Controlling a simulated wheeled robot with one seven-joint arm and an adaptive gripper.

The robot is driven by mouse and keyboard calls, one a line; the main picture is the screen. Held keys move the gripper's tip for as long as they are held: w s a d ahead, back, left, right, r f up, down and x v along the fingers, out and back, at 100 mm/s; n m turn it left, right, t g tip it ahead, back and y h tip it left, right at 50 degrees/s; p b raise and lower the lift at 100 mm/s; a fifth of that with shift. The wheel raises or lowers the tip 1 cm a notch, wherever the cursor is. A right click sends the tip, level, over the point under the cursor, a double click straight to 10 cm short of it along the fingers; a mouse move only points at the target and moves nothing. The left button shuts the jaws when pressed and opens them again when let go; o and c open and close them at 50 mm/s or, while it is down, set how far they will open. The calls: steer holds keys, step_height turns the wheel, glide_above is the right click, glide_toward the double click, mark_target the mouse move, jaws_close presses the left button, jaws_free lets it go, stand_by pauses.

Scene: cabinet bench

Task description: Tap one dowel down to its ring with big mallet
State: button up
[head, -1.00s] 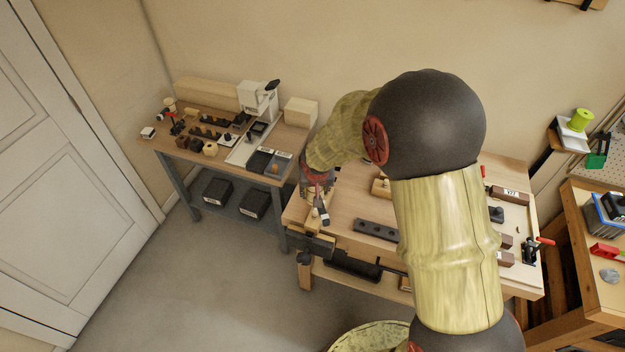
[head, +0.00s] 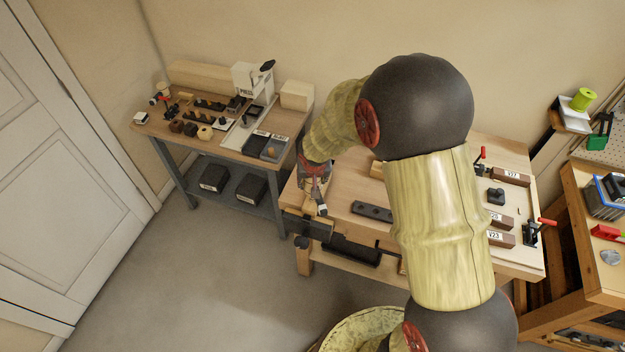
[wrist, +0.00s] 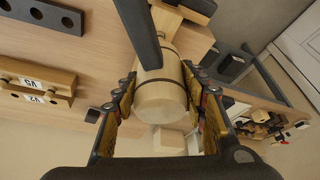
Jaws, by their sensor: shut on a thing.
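My gripper (head: 316,180) is over the left end of the workbench, above the front vise (head: 308,226). In the wrist view my gripper (wrist: 160,108) has its fingers on both sides of a pale wooden cylinder with dark bands, which looks like the head of the big mallet (wrist: 160,100). A dark bar, apparently its handle, crosses above it toward the top of the view.
A dark block with holes (head: 371,211) lies on the bench right of my gripper. A labelled brown block (head: 510,176) and red-handled clamps (head: 531,232) are farther right. A side table (head: 230,150) with many small parts stands at left. My arm covers the bench's middle.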

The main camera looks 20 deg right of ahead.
step_height(320, 180, down, 3)
steer(key=b, duration=0.3)
steer(key=shift+s+r, duration=0.1)
steer(key=shift+r, duration=0.15)
steer(key=shift+r+p, duration=0.7)
steer(key=shift+r, duration=0.2)
steer(key=shift+r, duration=0.15)
